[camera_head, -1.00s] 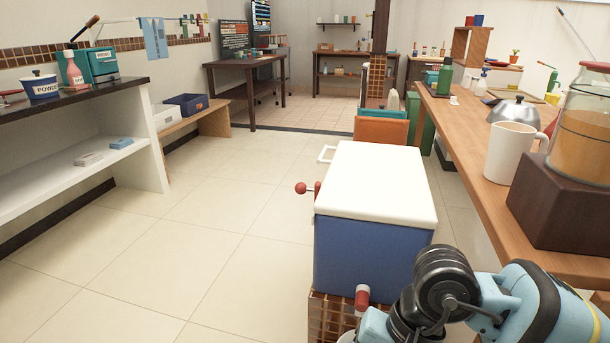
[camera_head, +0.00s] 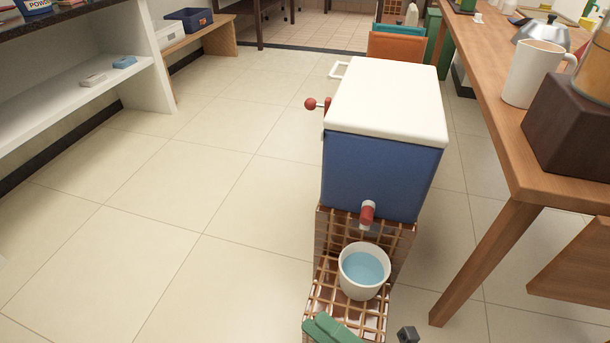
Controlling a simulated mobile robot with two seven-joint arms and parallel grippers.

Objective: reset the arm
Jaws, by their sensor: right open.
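My right gripper (camera_head: 408,335) shows only as a small dark tip at the bottom edge, right of the tiled stand. The rest of it and its arm are below the picture. I see nothing held at the visible tip. It is below and to the right of a white cup (camera_head: 346,272) with light blue liquid, and apart from it. My left gripper is out of view.
The cup stands on a tiled stand (camera_head: 323,297) below the red spigot (camera_head: 367,212) of a blue cooler (camera_head: 375,172) with a white lid. A green object (camera_head: 332,328) lies at the stand's front. A wooden counter (camera_head: 485,130) bounds the right. Floor at left is clear.

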